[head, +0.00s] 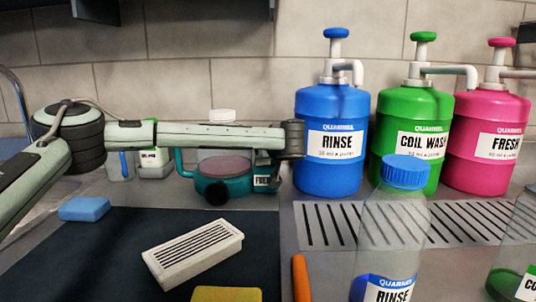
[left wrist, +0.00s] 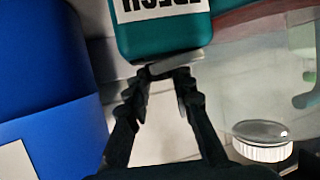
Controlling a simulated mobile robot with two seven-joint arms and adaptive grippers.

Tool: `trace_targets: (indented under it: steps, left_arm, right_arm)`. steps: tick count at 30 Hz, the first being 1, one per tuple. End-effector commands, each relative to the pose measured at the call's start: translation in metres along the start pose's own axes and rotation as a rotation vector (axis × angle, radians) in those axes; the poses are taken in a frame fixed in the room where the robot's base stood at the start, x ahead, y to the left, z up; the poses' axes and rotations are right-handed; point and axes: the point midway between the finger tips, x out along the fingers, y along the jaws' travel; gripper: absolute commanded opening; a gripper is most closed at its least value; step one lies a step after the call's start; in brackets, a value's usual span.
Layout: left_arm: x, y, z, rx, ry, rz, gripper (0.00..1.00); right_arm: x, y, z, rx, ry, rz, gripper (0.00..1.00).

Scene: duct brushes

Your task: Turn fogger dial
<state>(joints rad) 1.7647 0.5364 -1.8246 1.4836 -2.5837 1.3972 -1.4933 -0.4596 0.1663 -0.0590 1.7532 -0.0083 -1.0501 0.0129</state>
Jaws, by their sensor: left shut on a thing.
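The fogger (head: 225,190) is a teal unit with a clear tank and a white cap (head: 222,116), standing at the back behind the dark mat. In the left wrist view its teal body (left wrist: 160,38) and label are at the top, upside down, and its white cap (left wrist: 262,150) is at lower right. My left gripper (head: 272,172) is at the right side of the fogger, partly hidden below my wrist. Its fingertips (left wrist: 170,75) are closed on a small grey part, seemingly the dial (left wrist: 175,64), at the edge of the body. My right gripper is out of view.
Blue (head: 330,170), green (head: 415,110) and pink (head: 487,130) pump jugs stand along the back right, the blue one close to my left wrist. A clear blue-capped bottle (head: 393,235) stands in front. A white vent piece (head: 193,253) lies on the dark mat (head: 110,235).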

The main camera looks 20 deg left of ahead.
Motion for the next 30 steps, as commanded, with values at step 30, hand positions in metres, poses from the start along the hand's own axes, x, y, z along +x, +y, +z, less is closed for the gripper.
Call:
trace_targets:
  steps: [30]
  left_arm:
    - [0.0, -0.003, 0.0, 0.088, 0.0, 0.211, 0.3]
  right_arm:
    - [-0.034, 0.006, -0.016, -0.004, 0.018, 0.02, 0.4]
